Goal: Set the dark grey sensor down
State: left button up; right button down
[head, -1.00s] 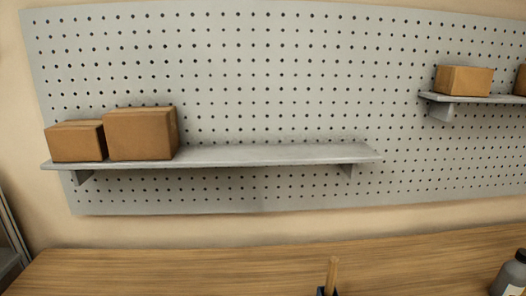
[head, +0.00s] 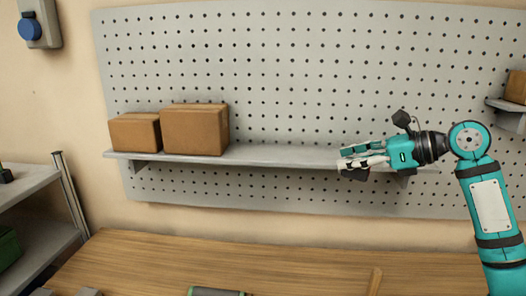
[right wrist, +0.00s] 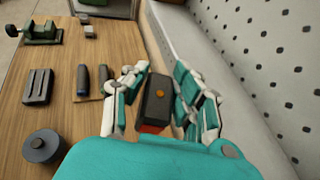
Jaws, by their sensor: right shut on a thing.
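My right gripper (head: 352,160) reaches in from the right to the right part of the grey pegboard shelf (head: 275,155). It is shut on the dark grey sensor (right wrist: 155,103), a small dark block with an orange-brown dot, which sits between the two teal and white fingers in the right wrist view. In the head view only a dark bit of the sensor (head: 356,174) shows below the fingers. The gripper is at about the height of the shelf, near its front edge. I cannot tell whether the sensor touches the shelf. My left gripper is not in view.
Two cardboard boxes (head: 194,130) stand on the left part of the shelf; its middle is bare. Below is a wooden table (head: 150,255). The right wrist view shows a green vise (right wrist: 42,32), a slotted grey block (right wrist: 39,87) and a round grey reel (right wrist: 45,147) on it.

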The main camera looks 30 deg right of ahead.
jog(key=r, duration=0.1)
jog(key=s+r, duration=0.1)
jog(key=r, duration=0.2)
jog(key=shift+s+d, duration=0.2)
jog(key=shift+s, duration=0.05)
jog(key=shift+w+r, duration=0.15)
jog(key=shift+r, duration=0.25)
jog(key=w+p, duration=0.3)
jog(key=w, duration=0.1)
jog(key=w+p, duration=0.3)
jog(key=w, duration=0.2)
jog(key=w+a+p, duration=0.1)
jog(key=w+p, duration=0.2)
jog(key=w, duration=0.2)
jog(key=shift+w+f+p, duration=0.15)
jog(key=shift+f+p, duration=0.15)
jog(key=shift+f, duration=0.1)
jog(key=shift+w+f+p, duration=0.4)
jog(key=shift+w+p, duration=0.1)
jog(key=shift+w, duration=0.05)
notch_tip(320, 180, down, 3)
jog(key=shift+a+r+p, duration=0.1)
jog(key=shift+r+p, duration=0.05)
jog(key=shift+p, duration=0.45)
jog(key=shift+f, duration=0.5)
jog(key=c, duration=1.1)
grip_release()
